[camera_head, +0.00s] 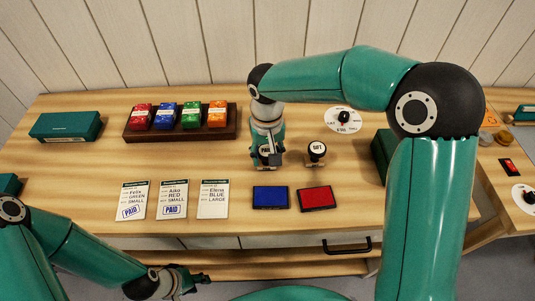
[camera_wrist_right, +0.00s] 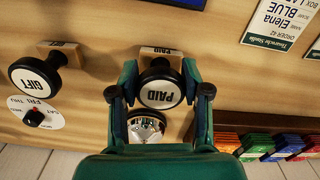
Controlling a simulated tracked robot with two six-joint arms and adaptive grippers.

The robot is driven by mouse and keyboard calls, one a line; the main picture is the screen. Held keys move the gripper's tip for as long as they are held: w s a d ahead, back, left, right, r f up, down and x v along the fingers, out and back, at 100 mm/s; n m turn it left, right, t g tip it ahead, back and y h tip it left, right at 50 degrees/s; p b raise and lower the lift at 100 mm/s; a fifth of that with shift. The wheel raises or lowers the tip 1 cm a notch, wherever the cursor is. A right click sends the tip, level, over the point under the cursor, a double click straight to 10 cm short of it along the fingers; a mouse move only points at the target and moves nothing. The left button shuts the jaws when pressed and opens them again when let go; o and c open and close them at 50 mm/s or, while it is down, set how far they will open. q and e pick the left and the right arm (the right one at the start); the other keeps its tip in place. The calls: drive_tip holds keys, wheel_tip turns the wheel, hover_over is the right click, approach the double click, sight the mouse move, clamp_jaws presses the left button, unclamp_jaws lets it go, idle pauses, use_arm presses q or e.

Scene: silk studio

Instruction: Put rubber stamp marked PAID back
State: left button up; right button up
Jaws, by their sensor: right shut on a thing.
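The rubber stamp marked PAID (camera_wrist_right: 160,94) has a round black-and-white top and a wooden base with a PAID label. My right gripper (camera_wrist_right: 160,84) is shut on it, one finger on each side. In the head view the PAID stamp (camera_head: 265,150) is partly hidden by the right gripper (camera_head: 270,152), behind the blue ink pad. I cannot tell whether its base touches the table. My left gripper (camera_head: 192,276) is low at the front, below the table's front edge, away from the stamp; its opening is unclear.
The GIFT stamp (camera_head: 316,150) stands close to the right. Blue (camera_head: 270,197) and red (camera_head: 316,198) ink pads lie in front. Three order cards (camera_head: 212,200) lie left; two bear PAID marks. A chrome dome (camera_wrist_right: 146,130) is close to the PAID stamp. A white dial (camera_head: 343,121) is behind.

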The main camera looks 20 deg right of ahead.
sight(267, 153)
drive_tip(key=shift+f, duration=0.25)
drive_tip(key=shift+f, duration=0.2)
drive_tip(key=o, duration=1.1)
drive_tip(key=shift+o, duration=0.2)
drive_tip(key=shift+r, duration=0.1)
wheel_tip(267, 153, up, 12)
drive_tip(key=shift+r, duration=0.1)
